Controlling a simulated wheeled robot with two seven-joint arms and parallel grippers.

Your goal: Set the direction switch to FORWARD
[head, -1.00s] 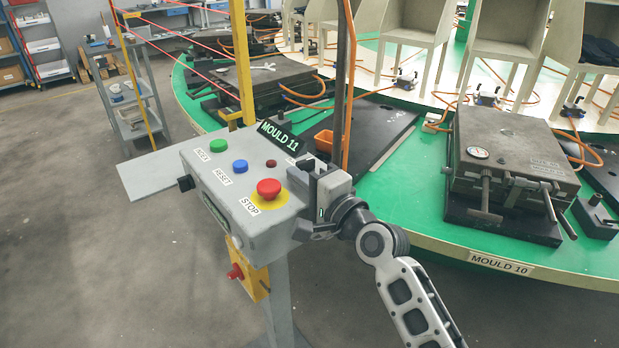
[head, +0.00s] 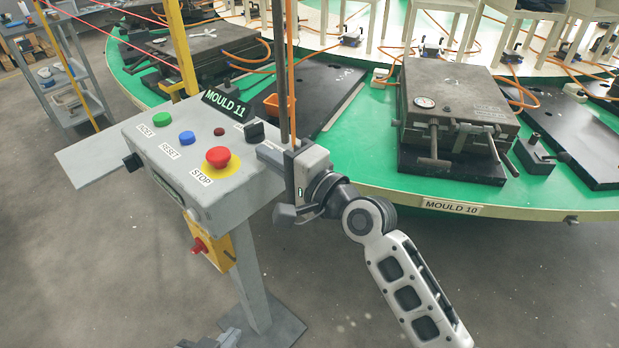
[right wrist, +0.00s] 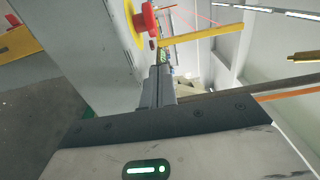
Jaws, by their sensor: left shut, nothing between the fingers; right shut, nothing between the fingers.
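The grey control box (head: 195,190) shows green, blue and small dark red buttons and a red STOP button (head: 217,158) on a yellow disc. A small black block (head: 255,131) at the right end of its top looks like the direction switch; its marking and setting cannot be read. My right gripper (head: 264,151) is shut and empty at the box's right end, just below the black block. In the right wrist view its shut fingers (right wrist: 159,82) point toward the box; contact cannot be told. My left gripper (head: 212,341) is shut, barely showing at the bottom edge.
A yellow box with a red knob (head: 199,245) hangs under the control box on its post. A MOULD 11 sign (head: 226,105) and a thin upright pole stand behind. The green carousel (head: 365,160) carries a mould to the right. Floor at lower left is clear.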

